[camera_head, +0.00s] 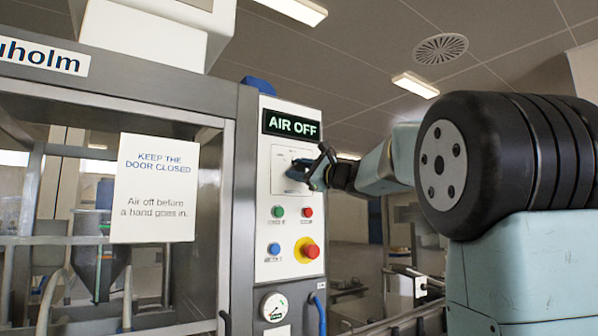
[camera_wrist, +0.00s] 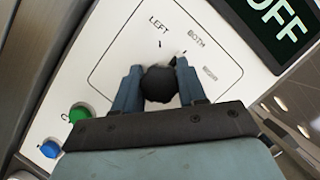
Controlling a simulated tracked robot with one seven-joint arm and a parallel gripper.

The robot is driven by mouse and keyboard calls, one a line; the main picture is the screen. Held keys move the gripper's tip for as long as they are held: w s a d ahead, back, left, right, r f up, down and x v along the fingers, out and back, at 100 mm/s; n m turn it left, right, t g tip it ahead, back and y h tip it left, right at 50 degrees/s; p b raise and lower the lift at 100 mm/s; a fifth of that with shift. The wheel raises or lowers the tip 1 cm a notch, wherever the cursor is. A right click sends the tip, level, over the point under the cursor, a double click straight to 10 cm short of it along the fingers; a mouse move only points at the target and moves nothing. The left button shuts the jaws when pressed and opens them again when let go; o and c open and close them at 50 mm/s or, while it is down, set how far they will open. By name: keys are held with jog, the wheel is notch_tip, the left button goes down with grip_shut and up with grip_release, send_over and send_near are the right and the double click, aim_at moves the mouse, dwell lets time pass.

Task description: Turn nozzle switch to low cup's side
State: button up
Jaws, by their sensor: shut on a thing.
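The nozzle switch is a round black knob (camera_wrist: 160,84) on a white square plate, with the labels LEFT, BOTH and a third, blurred one printed around it. A small dark nub on its upper right side points roughly towards BOTH; its exact setting is hard to tell. My gripper (camera_wrist: 159,80) has its two blue-grey fingers on either side of the knob, shut on it. In the head view my gripper (camera_head: 306,172) reaches the plate from the right and mostly hides the knob. No cup can be made out in either view.
A lit AIR OFF display (camera_head: 291,124) sits just above the plate. Below it are green (camera_head: 278,212), red (camera_head: 307,212) and blue (camera_head: 274,248) buttons, a large red stop button (camera_head: 309,251) and a gauge (camera_head: 274,307). A door with a sign (camera_head: 156,188) stands to the left.

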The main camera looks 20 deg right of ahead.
jog(key=n+g, duration=0.1)
jog(key=n, duration=0.1)
jog(key=n+g, duration=0.1)
jog(key=n, duration=0.2)
jog(key=shift+a, duration=0.2)
jog(key=shift+f+n+g, duration=0.2)
jog(key=shift+n+g, duration=0.4)
jog(key=shift+n, duration=1)
jog(key=shift+f+h, duration=0.15)
jog(key=shift+h, duration=0.15)
jog(key=o, duration=1)
jog(key=shift+o, duration=0.2)
jog(key=shift+r, duration=0.2)
jog(key=shift+d, duration=0.1)
jog(key=shift+s+d, duration=0.1)
jog(key=shift+s, duration=0.05)
jog(key=v, duration=1.3)
jog(key=shift+s, duration=0.15)
jog(key=shift+d, duration=0.1)
